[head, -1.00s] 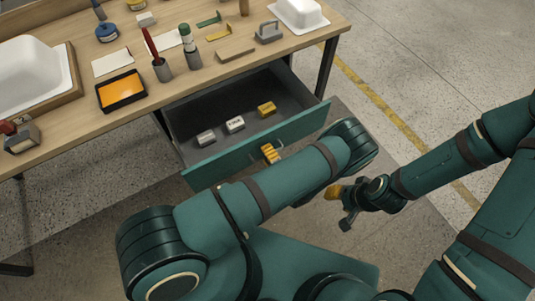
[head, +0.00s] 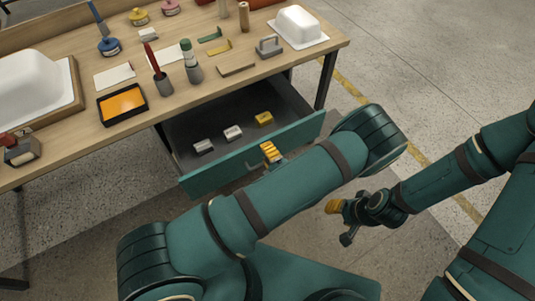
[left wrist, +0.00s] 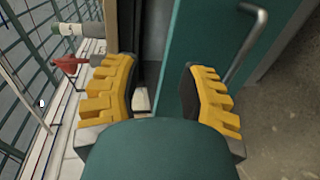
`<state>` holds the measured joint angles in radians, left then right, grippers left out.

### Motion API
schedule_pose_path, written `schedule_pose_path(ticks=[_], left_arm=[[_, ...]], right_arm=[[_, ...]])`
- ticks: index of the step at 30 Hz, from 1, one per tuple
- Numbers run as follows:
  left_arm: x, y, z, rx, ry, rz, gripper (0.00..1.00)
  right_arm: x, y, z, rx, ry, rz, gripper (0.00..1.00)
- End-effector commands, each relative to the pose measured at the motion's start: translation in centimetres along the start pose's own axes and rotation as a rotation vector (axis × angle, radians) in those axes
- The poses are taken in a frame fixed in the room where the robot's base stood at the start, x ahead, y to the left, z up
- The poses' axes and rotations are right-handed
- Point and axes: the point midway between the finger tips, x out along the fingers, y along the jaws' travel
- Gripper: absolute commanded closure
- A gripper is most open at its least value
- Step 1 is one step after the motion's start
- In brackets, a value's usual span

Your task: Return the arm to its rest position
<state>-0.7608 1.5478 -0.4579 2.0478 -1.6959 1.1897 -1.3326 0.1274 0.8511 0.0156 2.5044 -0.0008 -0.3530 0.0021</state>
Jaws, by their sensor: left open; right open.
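My left gripper (head: 270,152) shows its yellow fingertips just by the front of the open drawer (head: 225,168); my left arm hides much of the rest of it. In the left wrist view my left gripper (left wrist: 160,98) is open, with nothing held between its two yellow fingers. The teal drawer front (left wrist: 205,45) and its metal handle (left wrist: 252,35) are beyond the fingers. My right gripper (head: 341,217) is to the right of the drawer, over the floor. It is open, and I see nothing in it.
The drawer holds two light blocks (head: 232,133) and a yellow block (head: 263,118). The workbench (head: 75,133) carries white tub shells, an orange tray (head: 123,103), cups, tools and a grey handled block (head: 269,46). Open floor (head: 420,75) lies to the right.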

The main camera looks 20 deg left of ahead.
Motion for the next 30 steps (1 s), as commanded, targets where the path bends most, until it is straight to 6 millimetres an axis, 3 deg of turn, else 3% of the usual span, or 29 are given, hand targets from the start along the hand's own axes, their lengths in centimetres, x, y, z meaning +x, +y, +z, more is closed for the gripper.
schedule_pose_path(ticks=[10,14,17,19,22,26,30], left_arm=[[0.1,-0.2,-0.4,-0.012,0.018,-0.012,0.59],[0.1,-1.4,-3.9,-0.131,0.178,-0.105,0.59],[-1.3,-3.5,-8.8,-0.346,0.449,-0.234,0.59],[-3.7,-5.3,-12.2,-0.561,0.709,-0.322,0.59],[-8.3,-7.4,-15.0,-0.885,1.096,-0.389,0.59],[-14.1,-8.6,-14.6,-1.317,1.601,-0.360,0.59],[-17.2,-7.6,-10.9,-1.782,2.128,-0.169,0.59]], right_arm=[[0.0,0.0,0.0,0.000,0.000,0.000,0.53],[0.0,0.0,0.0,0.000,0.000,0.000,0.53],[0.0,0.0,0.0,0.000,0.000,0.000,0.53],[0.0,0.0,0.0,0.000,0.000,0.000,0.53],[0.0,0.0,0.0,0.000,0.000,0.000,0.53],[0.0,0.0,0.0,0.000,0.000,0.000,0.53],[0.0,0.0,0.0,0.000,0.000,0.000,0.53]])
